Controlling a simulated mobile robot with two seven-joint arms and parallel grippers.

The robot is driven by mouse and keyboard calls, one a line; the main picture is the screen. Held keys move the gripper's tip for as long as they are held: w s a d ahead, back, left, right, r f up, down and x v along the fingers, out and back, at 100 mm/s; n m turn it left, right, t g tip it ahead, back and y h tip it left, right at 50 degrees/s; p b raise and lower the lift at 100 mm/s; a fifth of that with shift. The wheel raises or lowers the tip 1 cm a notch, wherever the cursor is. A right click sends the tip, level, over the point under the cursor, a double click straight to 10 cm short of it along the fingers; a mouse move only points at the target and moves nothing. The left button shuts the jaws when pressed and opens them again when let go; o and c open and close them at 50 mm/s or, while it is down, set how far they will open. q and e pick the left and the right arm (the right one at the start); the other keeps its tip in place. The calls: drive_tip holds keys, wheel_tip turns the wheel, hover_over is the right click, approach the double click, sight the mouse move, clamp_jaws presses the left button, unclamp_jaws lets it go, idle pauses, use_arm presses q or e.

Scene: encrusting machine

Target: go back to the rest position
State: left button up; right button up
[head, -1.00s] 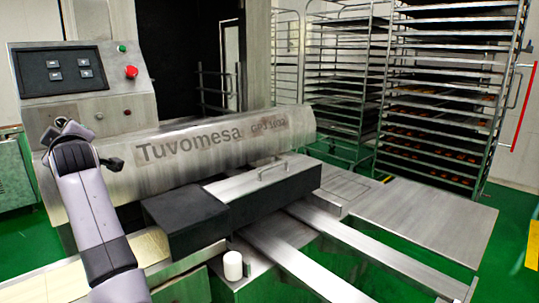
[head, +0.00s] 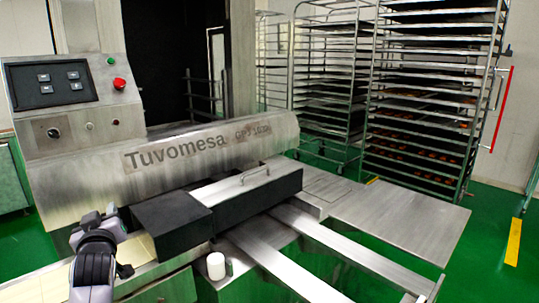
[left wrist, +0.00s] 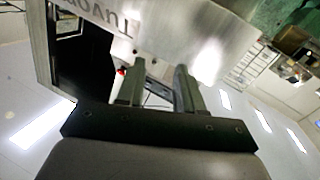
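My left arm comes in at the lower left of the head view, and its gripper (head: 111,211) is in front of the grey machine's lower left part. The fingers are small and partly hidden there. In the left wrist view the two fingers of my left gripper (left wrist: 160,84) stand apart with a clear gap and nothing between them. The encrusting machine (head: 175,160), marked "Tuvomesa", fills the left and middle of the head view. My right gripper is not in view.
The control panel (head: 62,78) with a red button (head: 119,84) stands behind my left arm. A white cylinder (head: 216,266) stands on the machine's front. Tall tray racks (head: 425,110) stand at the back right. Green floor (head: 480,255) is clear at the right.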

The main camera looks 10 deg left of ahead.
use_arm(q)
drive_tip(key=s+d+f+m+h+p, duration=0.2)
drive_tip(key=s+d+f+m+h, duration=0.25)
drive_tip(key=d+f, duration=0.35)
drive_tip(key=s+d+f+m+g+h+p, duration=0.2)
drive_tip(key=s+d+f, duration=0.6)
drive_tip(key=s, duration=0.4)
drive_tip(key=s+d+f+m+g+h+p, duration=0.2)
drive_tip(key=s+d+f+m+h, duration=0.3)
drive_tip(key=s+d+f, duration=0.3)
drive_tip(key=s+f, duration=0.1)
drive_tip(key=s, duration=0.2)
drive_tip(key=shift+s+d+h, duration=0.35)
drive_tip(key=shift+s+d, duration=0.05)
